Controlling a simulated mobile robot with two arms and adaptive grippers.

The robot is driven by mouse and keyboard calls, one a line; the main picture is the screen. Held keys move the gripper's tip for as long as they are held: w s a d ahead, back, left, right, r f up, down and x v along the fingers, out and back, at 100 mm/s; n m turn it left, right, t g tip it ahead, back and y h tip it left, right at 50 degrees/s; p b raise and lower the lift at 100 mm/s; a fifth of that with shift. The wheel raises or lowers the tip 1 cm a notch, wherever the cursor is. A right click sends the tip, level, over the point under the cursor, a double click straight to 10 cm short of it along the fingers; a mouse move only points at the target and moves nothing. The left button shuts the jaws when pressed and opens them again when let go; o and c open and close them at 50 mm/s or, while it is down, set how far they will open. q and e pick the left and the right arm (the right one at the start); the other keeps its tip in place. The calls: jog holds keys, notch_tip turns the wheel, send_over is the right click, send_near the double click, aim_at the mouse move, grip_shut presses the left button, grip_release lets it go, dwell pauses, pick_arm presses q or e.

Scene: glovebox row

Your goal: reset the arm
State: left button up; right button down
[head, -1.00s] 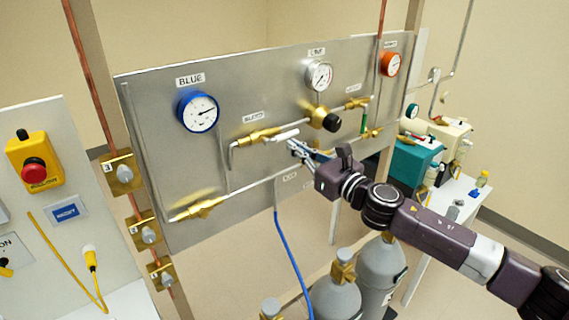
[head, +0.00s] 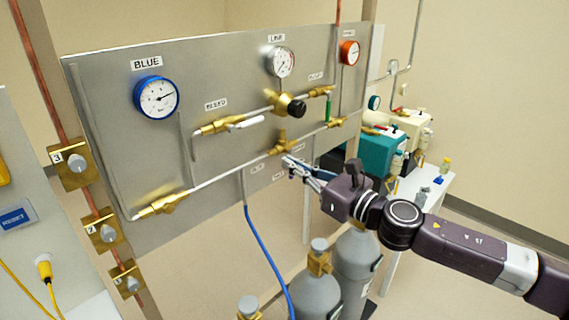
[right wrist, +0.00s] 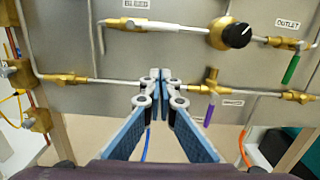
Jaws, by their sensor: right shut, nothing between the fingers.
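My right gripper (head: 288,164) is shut and empty, held in front of the lower part of the grey metal valve panel (head: 110,95). In the right wrist view its fingertips (right wrist: 160,76) are together, in front of the lower pipe line. The white bleed valve lever (head: 244,124) lies along its pipe, above and left of the gripper in the head view. The black knob (head: 297,108) is above the gripper; it also shows in the right wrist view (right wrist: 236,36). A purple lever (right wrist: 209,113) hangs to the right of the fingers. My left gripper is not in view.
A blue gauge (head: 156,98), a line gauge (head: 281,62) and an orange gauge (head: 349,52) are on the panel. A blue hose (head: 268,252) hangs down beside grey gas cylinders (head: 356,262). A teal pump (head: 383,157) stands on a white table at right.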

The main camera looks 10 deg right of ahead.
jog(key=shift+d, duration=0.1)
jog(key=s+f+m+g+h, duration=0.1)
jog(key=s+f+m+h, duration=0.35)
jog(key=f+m, duration=0.65)
jog(key=s+f+m+h, duration=0.4)
jog(key=s+f+m, duration=0.25)
jog(key=m, duration=0.85)
jog(key=s+d+f+m+g+h, duration=0.1)
jog(key=s+d+f+m+g, duration=0.35)
jog(key=s, duration=0.45)
jog(key=s+d+f+m+g+h, duration=0.1)
jog(key=s+f+m+g, duration=0.2)
jog(key=s+f+m, duration=0.45)
jog(key=s+d+f+m+g, duration=0.35)
jog(key=s+f, duration=0.25)
jog(key=s, duration=0.5)
notch_tip(320, 180, down, 27)
jog(key=s, duration=0.2)
jog(key=s+d+f+g, duration=0.2)
jog(key=s+f, duration=1.3)
jog(key=s, duration=0.1)
jog(key=shift+s+f, duration=0.4)
